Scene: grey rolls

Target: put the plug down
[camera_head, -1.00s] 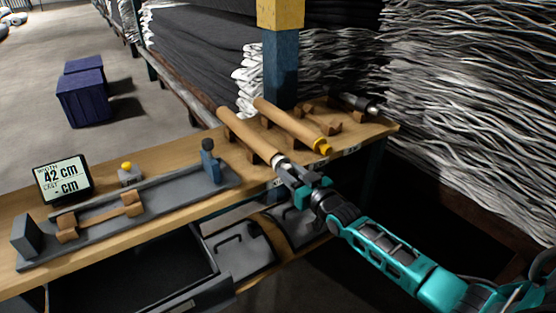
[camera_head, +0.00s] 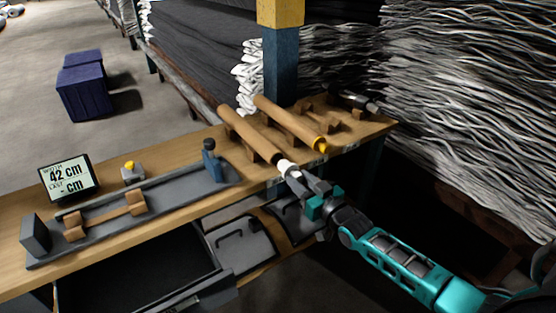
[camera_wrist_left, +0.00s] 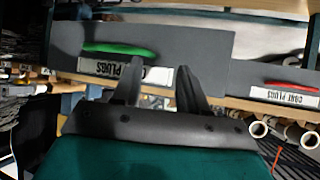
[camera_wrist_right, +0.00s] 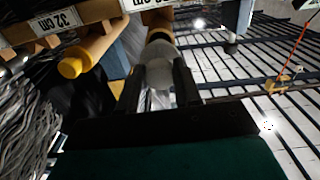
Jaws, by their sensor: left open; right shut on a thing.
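A whitish plug (camera_head: 287,168) is at the near end of the left brown tube (camera_head: 247,135) on the bench. My right gripper (camera_head: 303,182) is shut on the plug, in line with the tube. In the right wrist view the pale plug (camera_wrist_right: 159,67) sits between the fingers, against or partly in the tube's end (camera_wrist_right: 159,36); I cannot tell how deep. My left gripper (camera_wrist_left: 160,67) is open and empty in the left wrist view, in front of a grey drawer front (camera_wrist_left: 205,45) with a green handle and a plugs label. The left gripper is not in the head view.
A second tube (camera_head: 288,123) with a yellow end lies to the right on wooden rests. A display (camera_head: 69,175) reading 42 cm and a grey measuring fixture (camera_head: 185,190) stand on the left of the bench. An open drawer (camera_head: 140,280) juts out below. Stacked grey material (camera_head: 470,100) rises at right.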

